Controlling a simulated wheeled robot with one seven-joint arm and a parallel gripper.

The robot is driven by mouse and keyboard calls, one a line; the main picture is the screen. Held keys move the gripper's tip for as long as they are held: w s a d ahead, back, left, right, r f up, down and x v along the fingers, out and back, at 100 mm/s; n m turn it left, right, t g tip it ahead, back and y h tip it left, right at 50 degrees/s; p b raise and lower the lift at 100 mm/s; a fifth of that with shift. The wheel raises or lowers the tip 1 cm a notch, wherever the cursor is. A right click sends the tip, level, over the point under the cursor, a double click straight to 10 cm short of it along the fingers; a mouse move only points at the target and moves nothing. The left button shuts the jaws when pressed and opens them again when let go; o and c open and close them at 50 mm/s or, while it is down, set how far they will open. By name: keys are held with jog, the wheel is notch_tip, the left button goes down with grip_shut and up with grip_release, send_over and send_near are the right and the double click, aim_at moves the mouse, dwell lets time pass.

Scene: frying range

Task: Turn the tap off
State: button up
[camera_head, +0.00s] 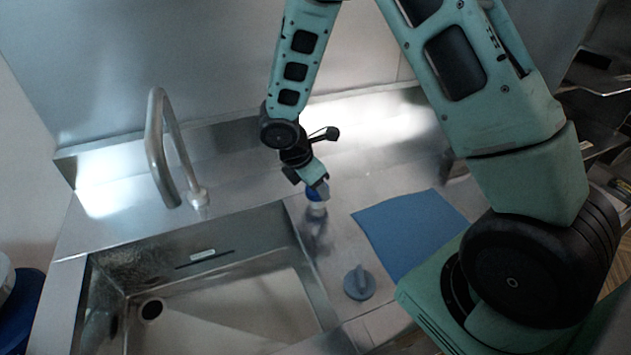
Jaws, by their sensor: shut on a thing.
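The tap's bent metal spout (157,150) rises behind the sink at the left. I see no clear stream of water under it. My gripper (317,187) points down at the counter right of the sink's back corner. It is shut on a small blue knob (314,195) with a pale base, which looks like the tap's handle. The fingers partly hide the knob, so its turn angle cannot be told.
The steel sink (290,240) is open below the spout, with a dark round drain (152,310). A grey-blue round piece with an upright grip (359,284) lies on the counter right of it. A flat blue cloth or mat (408,232) lies farther right.

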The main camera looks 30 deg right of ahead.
jog(key=shift+w+m+g+p, duration=0.1)
jog(key=shift+m+g+p, duration=0.25)
jog(key=shift+m, duration=0.85)
jog(key=o, duration=1)
jog(key=b+v, duration=0.1)
jog(key=v, duration=1.6)
jog(key=shift+w+r+b, duration=0.2)
jog(key=shift+r+b, duration=0.1)
jog(key=shift+b, duration=0.1)
